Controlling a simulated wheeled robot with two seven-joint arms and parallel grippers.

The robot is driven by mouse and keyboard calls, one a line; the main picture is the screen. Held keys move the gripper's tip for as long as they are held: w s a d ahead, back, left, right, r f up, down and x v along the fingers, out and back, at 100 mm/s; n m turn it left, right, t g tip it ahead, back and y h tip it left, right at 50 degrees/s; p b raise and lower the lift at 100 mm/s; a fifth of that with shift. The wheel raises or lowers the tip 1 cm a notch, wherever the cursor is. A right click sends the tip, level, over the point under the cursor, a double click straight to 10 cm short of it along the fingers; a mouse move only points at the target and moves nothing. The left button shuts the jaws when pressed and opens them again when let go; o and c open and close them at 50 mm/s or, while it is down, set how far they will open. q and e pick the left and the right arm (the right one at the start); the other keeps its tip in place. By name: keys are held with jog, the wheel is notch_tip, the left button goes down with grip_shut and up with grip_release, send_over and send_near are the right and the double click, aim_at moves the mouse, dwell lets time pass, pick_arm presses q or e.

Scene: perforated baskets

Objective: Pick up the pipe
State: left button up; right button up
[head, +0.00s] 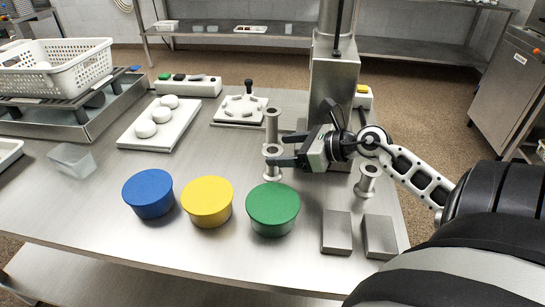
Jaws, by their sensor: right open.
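Several grey metal pipes with flanged ends stand upright on the steel table. One pipe (272,127) stands just left of my right gripper, and another pipe (272,174) shows below it in the picture, its flange close under the first. A third pipe (367,182) stands to the right, below my wrist. My right gripper (279,149) is open, its dark fingers pointing left. The lower finger overlaps the body of the front pipe; I cannot tell whether it touches. My left gripper is not in view.
Blue (149,192), yellow (207,203) and green (273,210) round tins stand in front. Two grey blocks (337,232) lie front right. A white tray (140,137) with white balls, a white fixture (240,111) and a metal column (333,80) stand behind. A perforated basket (58,68) is at left.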

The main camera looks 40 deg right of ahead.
aim_at(275, 150)
jog(key=shift+a+x, duration=0.15)
jog(key=shift+x, duration=1.25)
jog(key=shift+a+x, duration=0.1)
jog(key=shift+x, duration=1.25)
jog(key=shift+s+r, duration=0.1)
jog(key=c, duration=1.2)
